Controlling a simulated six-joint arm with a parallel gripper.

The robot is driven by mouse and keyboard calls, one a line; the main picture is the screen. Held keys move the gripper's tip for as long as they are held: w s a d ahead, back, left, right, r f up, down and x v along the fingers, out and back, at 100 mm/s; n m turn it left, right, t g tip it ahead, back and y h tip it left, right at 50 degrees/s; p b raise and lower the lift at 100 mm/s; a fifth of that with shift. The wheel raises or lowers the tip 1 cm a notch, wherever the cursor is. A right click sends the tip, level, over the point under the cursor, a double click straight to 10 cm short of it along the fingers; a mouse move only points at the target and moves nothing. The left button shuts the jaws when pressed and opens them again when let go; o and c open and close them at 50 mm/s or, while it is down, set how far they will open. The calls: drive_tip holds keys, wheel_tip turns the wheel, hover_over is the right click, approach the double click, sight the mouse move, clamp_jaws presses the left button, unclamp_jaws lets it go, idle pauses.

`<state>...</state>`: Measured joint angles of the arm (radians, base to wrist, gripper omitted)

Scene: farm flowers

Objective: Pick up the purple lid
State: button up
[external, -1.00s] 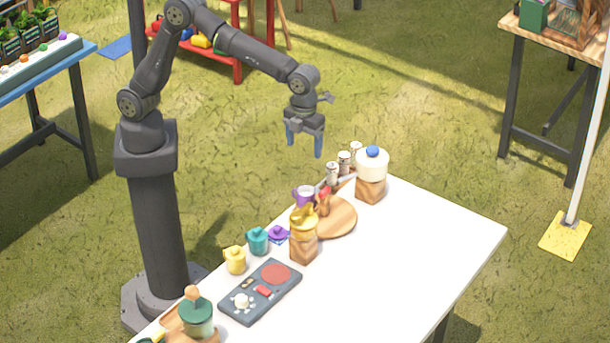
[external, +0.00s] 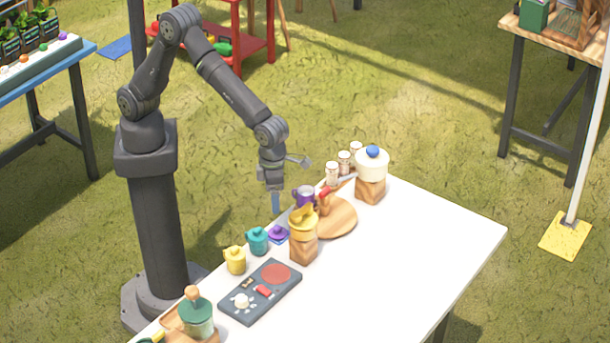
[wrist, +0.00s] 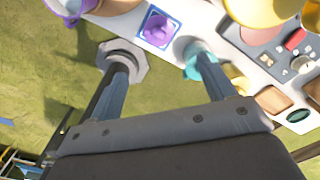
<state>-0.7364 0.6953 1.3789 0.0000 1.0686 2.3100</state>
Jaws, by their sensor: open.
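The purple lid (external: 278,232) lies on a small blue-and-white square at the table edge nearest my base, just right of the teal pot. In the wrist view the purple lid (wrist: 158,30) shows with its knob, on the blue-bordered square, beyond the fingertips. A purple pot (external: 305,196) stands farther along the table, partly hidden by the yellow pot. My gripper (external: 275,202) is above that table edge, over and slightly beyond the lid. In the wrist view my gripper (wrist: 155,65) has its two blue fingers wide apart with nothing between them.
The teal pot (external: 257,241) and a small yellow pot (external: 235,260) stand left of the lid. A yellow pot on a wooden block (external: 303,240) stands close on the right. A grey panel (external: 260,292) lies in front. The table's right side is clear.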

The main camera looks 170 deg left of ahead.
hover_over(277, 227)
drive_tip(key=f, duration=0.7)
drive_tip(key=shift+w+d+f, duration=0.1)
drive_tip(key=shift+d+f, duration=0.1)
drive_tip(key=shift+d, duration=0.05)
drive_tip(key=f, duration=0.5)
drive_tip(key=shift+a+f, duration=0.1)
drive_tip(key=shift+a, duration=0.15)
drive_tip(key=c, duration=1.1)
